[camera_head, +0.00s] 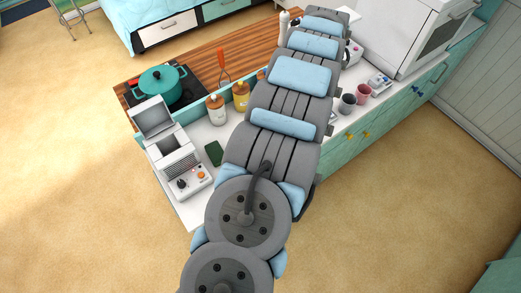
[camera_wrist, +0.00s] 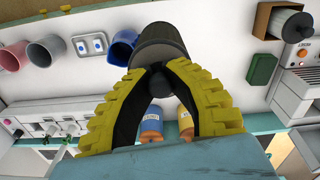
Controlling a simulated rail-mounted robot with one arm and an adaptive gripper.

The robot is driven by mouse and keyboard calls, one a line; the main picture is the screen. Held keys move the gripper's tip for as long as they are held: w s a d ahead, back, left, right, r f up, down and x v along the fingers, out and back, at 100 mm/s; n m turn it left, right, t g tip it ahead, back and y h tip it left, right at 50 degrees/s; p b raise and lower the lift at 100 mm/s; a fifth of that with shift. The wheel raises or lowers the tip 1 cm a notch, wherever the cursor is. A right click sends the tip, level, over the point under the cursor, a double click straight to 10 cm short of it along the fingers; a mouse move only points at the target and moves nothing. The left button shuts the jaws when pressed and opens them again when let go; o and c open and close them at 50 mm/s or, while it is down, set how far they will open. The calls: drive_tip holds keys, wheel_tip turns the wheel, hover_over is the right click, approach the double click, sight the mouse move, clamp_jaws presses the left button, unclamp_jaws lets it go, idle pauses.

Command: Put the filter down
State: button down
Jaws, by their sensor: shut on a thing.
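In the wrist view, a dark grey cylinder, seemingly the filter (camera_wrist: 158,42), is between the yellow fingers of my gripper (camera_wrist: 156,72). The fingers are shut on its near end. It lies in front of the white counter (camera_wrist: 210,60); I cannot tell whether it touches the surface. In the head view my arm covers the middle of the counter, and neither the gripper nor the filter can be made out.
A green block (camera_wrist: 263,67) and a white machine (camera_wrist: 302,55) are right. Bottles (camera_head: 215,109) and a teal pot (camera_head: 162,83) stand near.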

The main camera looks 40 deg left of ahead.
drive_tip(key=s+a+f+n, duration=0.7)
drive_tip(key=s+a, duration=0.4)
wheel_tip(320, 180, down, 9)
drive_tip(key=p, duration=0.1)
drive_tip(key=shift+d+f, duration=0.2)
idle(0.5)
drive_tip(key=shift+f, duration=0.2)
drive_tip(key=c, duration=1.1)
unclamp_jaws()
drive_tip(key=shift+s, duration=0.1)
wheel_tip(320, 180, up, 12)
drive_tip(key=b, duration=0.1)
drive_tip(key=shift+r, duration=0.25)
